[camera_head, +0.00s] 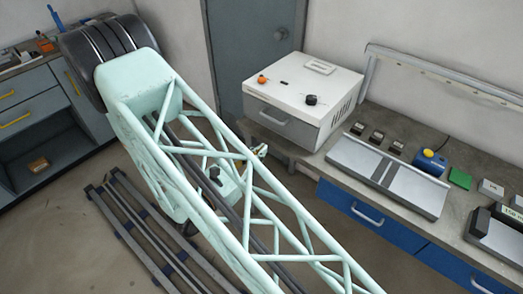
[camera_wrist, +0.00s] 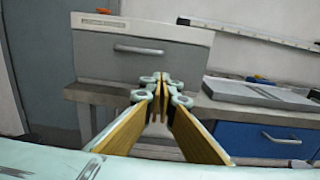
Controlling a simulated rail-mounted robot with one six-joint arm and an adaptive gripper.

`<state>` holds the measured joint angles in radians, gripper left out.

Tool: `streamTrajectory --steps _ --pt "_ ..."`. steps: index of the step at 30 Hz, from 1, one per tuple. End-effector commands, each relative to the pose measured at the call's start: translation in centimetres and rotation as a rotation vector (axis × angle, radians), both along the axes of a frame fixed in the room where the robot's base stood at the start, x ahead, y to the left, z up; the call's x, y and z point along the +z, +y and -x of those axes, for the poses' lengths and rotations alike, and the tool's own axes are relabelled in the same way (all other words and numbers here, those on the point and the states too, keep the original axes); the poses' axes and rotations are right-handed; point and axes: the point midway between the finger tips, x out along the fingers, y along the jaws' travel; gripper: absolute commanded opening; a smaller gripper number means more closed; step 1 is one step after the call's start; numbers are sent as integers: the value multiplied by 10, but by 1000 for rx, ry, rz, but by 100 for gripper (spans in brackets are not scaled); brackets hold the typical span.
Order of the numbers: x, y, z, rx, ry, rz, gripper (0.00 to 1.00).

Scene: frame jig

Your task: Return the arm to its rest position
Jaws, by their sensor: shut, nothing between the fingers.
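My gripper (camera_wrist: 161,84) shows in the wrist view with its two fingers closed together at the tips and nothing held between them. It is in front of the grey bench and the white box-shaped machine. My pale green lattice arm crosses the head view and hides most of the gripper there. A small part of the gripper seems to show behind the lattice, close to the front left of the bench.
The white machine (camera_head: 303,88) with a grey drawer stands on the bench (camera_head: 408,125). A sloped grey tray (camera_head: 388,175), a yellow-and-blue item (camera_head: 430,162) and a green block (camera_head: 459,179) lie to its right. Blue drawers (camera_head: 365,218) are below. Dark rails (camera_head: 150,235) lie on the floor.

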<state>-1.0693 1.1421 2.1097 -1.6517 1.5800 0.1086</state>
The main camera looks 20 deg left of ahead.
Motion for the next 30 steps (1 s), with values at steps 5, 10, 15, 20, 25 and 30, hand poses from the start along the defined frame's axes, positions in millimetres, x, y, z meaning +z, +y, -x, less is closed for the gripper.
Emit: streamTrajectory --steps 5,10,15,20,25,30 --pt "0 0 0 0 0 0 0" --pt "0 0 0 0 0 0 0" --pt "3 -3 -1 -7 -1 -4 0" --pt "14 -14 -5 -40 -2 -22 0" --pt "37 -42 -12 -115 -7 -63 0" --pt "66 -77 -17 -214 -13 -120 0"
